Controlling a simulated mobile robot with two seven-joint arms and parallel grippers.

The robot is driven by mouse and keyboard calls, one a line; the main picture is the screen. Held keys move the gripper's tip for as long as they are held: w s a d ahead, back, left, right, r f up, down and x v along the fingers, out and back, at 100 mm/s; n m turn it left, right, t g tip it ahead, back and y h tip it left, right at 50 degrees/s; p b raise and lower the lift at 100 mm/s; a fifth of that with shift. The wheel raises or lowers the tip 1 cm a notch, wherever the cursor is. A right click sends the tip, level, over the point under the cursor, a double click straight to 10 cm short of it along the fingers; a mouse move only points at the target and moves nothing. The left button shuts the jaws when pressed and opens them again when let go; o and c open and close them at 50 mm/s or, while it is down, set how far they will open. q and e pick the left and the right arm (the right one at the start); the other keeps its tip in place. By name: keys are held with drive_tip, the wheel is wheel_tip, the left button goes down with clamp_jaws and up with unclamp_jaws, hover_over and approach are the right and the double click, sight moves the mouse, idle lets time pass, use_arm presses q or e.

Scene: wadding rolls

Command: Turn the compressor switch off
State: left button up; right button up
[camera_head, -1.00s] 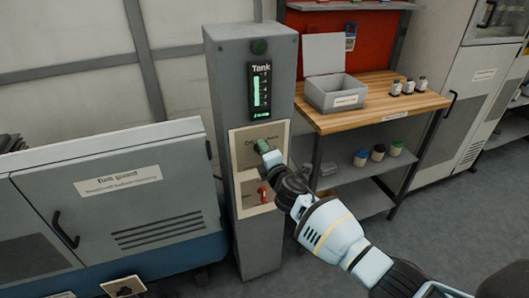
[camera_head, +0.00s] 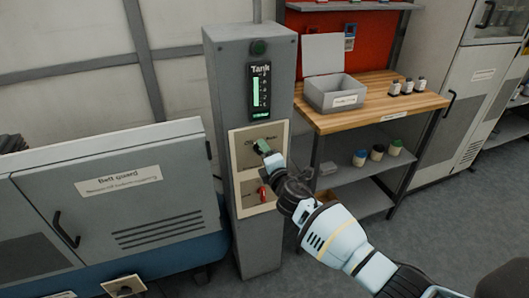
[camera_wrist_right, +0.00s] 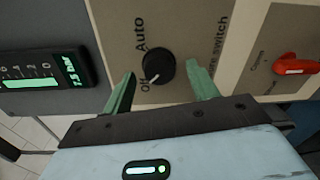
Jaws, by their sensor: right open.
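The compressor switch is a black round knob (camera_wrist_right: 158,66) on a beige plate (camera_head: 246,150) of the grey pillar. In the right wrist view it has "Auto" and "Off" lettering beside it, and its white mark points toward "Off". In the head view my right gripper hides the knob. My right gripper (camera_head: 262,147) is in front of the plate. In the right wrist view its two green fingers (camera_wrist_right: 164,90) are open, one on each side of the knob, with visible gaps to it. My left gripper is not in view.
A red switch (camera_head: 262,194) sits on a lower plate of the pillar. A lit tank gauge (camera_head: 260,91) is above. The belt guard cabinet (camera_head: 110,190) stands left. A wooden bench (camera_head: 380,102) with a grey box (camera_head: 336,95) and bottles stands right.

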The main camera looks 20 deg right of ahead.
drive_tip(key=s+p, duration=0.1)
drive_tip(key=s, duration=0.5)
drive_tip(key=shift+s+r, duration=0.15)
drive_tip(key=shift+r, duration=0.1)
drive_tip(key=shift+d, duration=0.1)
